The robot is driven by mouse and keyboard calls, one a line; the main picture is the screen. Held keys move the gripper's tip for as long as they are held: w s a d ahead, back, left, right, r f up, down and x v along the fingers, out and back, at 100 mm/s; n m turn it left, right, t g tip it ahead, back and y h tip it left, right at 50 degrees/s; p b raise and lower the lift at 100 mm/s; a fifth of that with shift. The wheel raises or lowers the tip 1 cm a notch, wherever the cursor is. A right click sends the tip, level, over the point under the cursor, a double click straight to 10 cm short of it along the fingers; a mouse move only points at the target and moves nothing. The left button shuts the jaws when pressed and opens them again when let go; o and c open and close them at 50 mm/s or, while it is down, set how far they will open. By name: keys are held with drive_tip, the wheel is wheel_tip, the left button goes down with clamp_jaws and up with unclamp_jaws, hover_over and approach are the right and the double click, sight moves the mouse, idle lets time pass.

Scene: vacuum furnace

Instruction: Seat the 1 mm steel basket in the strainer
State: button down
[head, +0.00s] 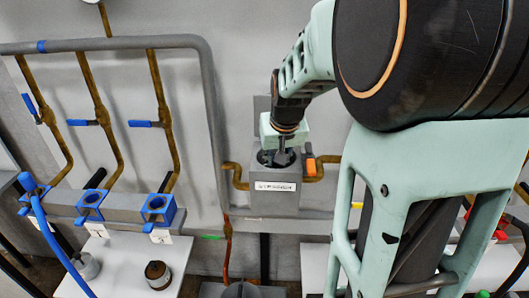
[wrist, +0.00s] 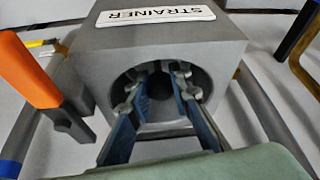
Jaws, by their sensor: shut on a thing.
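The strainer (head: 275,198) is a grey block with a white label on its front and a round opening on top. It also shows in the wrist view (wrist: 225,45). My gripper (head: 281,156) points straight down at the opening. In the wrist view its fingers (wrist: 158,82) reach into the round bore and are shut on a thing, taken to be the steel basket. The basket is down in the dark bore and hardly shows, so I cannot tell whether it rests on the bottom. The gap between fingers and bore wall is small.
An orange handle (head: 310,165) stands close at the strainer's right. Brass pipes (head: 237,175) join its sides. At lower left are blue square holders (head: 157,208), a grey cylinder (head: 85,266) and a brown-topped cylinder (head: 157,275) on a white surface.

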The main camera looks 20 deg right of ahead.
drive_tip(key=shift+f, duration=0.1)
drive_tip(key=c, duration=1.7)
unclamp_jaws()
drive_tip(key=v, duration=0.7)
drive_tip(key=shift+s+r, duration=0.15)
drive_tip(key=shift+r, duration=0.1)
drive_tip(key=shift+r, duration=0.15)
